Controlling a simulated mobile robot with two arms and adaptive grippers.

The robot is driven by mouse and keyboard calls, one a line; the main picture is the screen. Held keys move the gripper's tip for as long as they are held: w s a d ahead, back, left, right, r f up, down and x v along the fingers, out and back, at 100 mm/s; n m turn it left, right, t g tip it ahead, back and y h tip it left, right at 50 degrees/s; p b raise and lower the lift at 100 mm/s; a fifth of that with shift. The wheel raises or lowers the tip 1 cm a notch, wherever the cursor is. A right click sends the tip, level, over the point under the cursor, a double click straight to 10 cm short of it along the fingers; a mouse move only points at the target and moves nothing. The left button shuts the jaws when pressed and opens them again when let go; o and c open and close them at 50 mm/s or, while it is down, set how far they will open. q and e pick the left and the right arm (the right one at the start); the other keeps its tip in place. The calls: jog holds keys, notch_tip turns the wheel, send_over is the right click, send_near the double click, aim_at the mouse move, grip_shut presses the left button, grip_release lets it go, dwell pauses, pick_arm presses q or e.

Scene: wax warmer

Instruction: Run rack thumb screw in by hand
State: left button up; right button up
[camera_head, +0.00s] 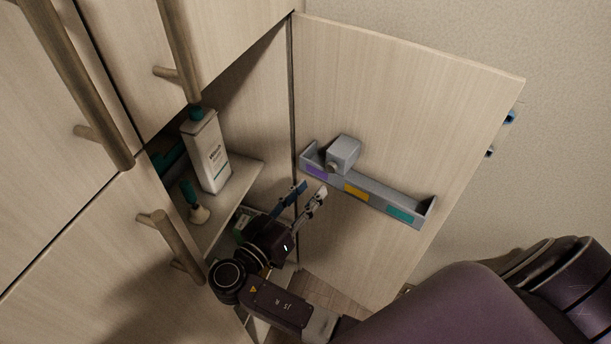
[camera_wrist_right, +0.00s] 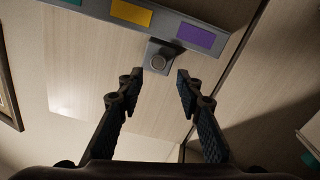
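The grey rack (camera_head: 376,196) is on the inner face of the open cabinet door, with purple, yellow and teal labels along its front. A grey block (camera_head: 343,150) sits at its left end. A round thumb screw (camera_head: 333,166) shows on the block and also in the right wrist view (camera_wrist_right: 158,62). My right gripper (camera_head: 311,191) is open and empty, below and in front of the rack's purple end. In the wrist view, its fingertips (camera_wrist_right: 160,73) appear on either side of the screw, without visible contact. My left gripper is not in view.
The open door (camera_head: 400,100) stands to the right of the cabinet. A white bottle (camera_head: 208,152) and a small teal-topped item (camera_head: 195,205) stand on the shelf (camera_head: 240,185). Bar handles (camera_head: 172,240) jut from the cabinet fronts near my right arm.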

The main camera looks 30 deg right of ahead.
aim_at(330, 169)
jog(key=p+x, duration=0.1)
jog(key=x, duration=0.3)
jog(key=shift+r, duration=0.1)
jog(key=shift+p+x, duration=0.8)
jog(key=shift+x, duration=0.8)
jog(key=shift+d, duration=0.1)
jog(key=shift+d+b, duration=0.1)
jog(key=shift+b, duration=0.4)
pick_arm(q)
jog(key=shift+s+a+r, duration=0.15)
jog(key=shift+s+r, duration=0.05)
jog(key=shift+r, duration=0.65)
pick_arm(e)
jog(key=shift+c, duration=0.6)
